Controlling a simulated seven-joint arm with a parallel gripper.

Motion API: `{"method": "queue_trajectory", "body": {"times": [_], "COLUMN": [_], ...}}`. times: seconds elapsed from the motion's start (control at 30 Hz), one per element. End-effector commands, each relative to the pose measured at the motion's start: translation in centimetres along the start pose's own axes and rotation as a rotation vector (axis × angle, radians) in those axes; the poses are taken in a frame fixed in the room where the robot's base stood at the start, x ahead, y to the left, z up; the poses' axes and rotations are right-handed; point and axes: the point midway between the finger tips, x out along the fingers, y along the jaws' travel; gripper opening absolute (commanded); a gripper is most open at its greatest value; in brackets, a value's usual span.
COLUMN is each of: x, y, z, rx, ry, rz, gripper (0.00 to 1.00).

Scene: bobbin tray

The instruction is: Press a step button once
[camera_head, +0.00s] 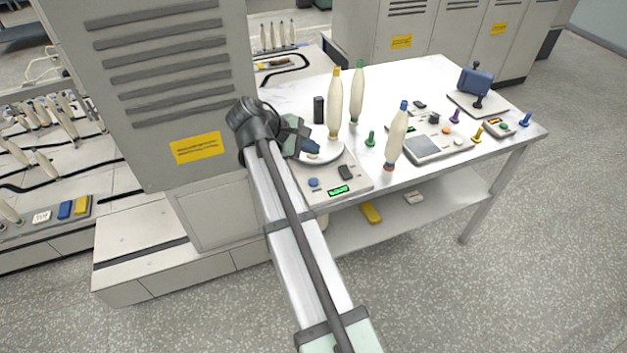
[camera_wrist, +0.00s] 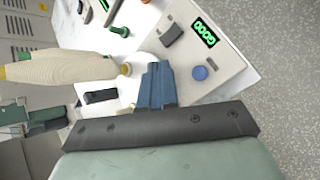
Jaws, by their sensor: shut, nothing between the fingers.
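A pale scale-like device (camera_head: 325,194) stands at the table's near left corner, with a round white plate, a lit green display (camera_head: 338,190) and a round blue button (camera_head: 313,183). In the wrist view the blue button (camera_wrist: 200,73) lies right of my fingertips, near the display (camera_wrist: 204,32). I cannot read which button is called step. My gripper (camera_head: 311,147) is over the white plate; its blue fingers (camera_wrist: 157,72) are shut and empty, apart from the button. A second device (camera_head: 437,146) has an orange button (camera_head: 446,130) and a white button (camera_head: 458,142).
Tall wound bobbins (camera_head: 335,105) stand close behind and right of my gripper; another (camera_head: 397,137) stands farther right. A black block (camera_head: 318,110), a green peg (camera_head: 370,139) and a dark switch (camera_head: 346,172) are nearby. A grey cabinet (camera_head: 195,95) rises at the left.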

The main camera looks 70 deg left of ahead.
Motion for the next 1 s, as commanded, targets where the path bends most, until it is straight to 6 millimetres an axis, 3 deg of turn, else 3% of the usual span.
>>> {"method": "queue_trajectory", "body": {"times": [0.7,1.0], "x": [5.0,6.0], "y": [-3.6,-4.3], "z": [-3.6,-4.3], "rx": [-0.001,0.001], "ry": [0.000,0.000], "rz": [-0.001,0.000], "gripper": [0.00,0.00]}}
